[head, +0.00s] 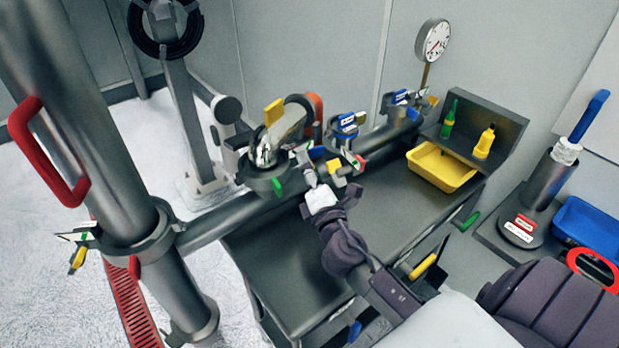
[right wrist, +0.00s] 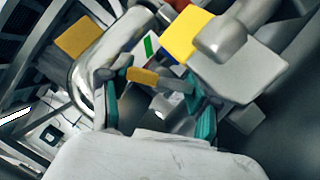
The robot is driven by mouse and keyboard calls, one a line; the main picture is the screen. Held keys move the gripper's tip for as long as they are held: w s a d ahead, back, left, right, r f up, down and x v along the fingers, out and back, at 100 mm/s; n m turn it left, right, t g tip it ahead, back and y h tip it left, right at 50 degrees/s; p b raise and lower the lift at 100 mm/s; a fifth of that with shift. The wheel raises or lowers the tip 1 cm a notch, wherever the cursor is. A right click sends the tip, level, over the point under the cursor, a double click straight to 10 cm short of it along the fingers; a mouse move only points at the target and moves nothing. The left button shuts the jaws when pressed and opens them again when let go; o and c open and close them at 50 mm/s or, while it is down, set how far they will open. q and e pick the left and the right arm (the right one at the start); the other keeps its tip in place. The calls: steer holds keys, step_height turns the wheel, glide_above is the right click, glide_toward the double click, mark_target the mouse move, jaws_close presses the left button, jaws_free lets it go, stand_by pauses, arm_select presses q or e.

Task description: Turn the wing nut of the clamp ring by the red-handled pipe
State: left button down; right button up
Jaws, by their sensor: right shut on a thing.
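A thick grey pipe with a red handle (head: 40,150) stands at the left of the head view. A joint on it carries a small yellow-tipped fitting (head: 77,261). My right gripper (head: 312,182) is far from that, beside the clamp fittings on the horizontal pipe over the bench. In the right wrist view, its teal-padded fingers (right wrist: 157,98) are shut on a small wing nut (right wrist: 145,75) with a yellow end and a grey bar. A curved metal pipe (head: 285,130) stands close by, with an orange-red part behind it. My left gripper is not in view.
Several clamps with blue parts (head: 346,125) sit along the horizontal pipe (head: 225,222). A yellow tray (head: 441,168) and bottles (head: 485,142) stand at the bench's right. A gauge (head: 433,40) rises behind. The grey bench top (head: 400,210) has free room in front of the pipe.

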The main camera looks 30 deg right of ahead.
steer(key=shift+n+t+y+b, duration=0.5)
steer(key=shift+n+b, duration=0.75)
steer(key=shift+n, duration=0.65)
steer(key=o, duration=1.2)
steer(key=shift+c, duration=0.2)
steer(key=shift+s+f, duration=0.1)
steer(key=shift+s+f, duration=0.1)
steer(key=shift+s, duration=0.2)
steer(key=v, duration=1.1)
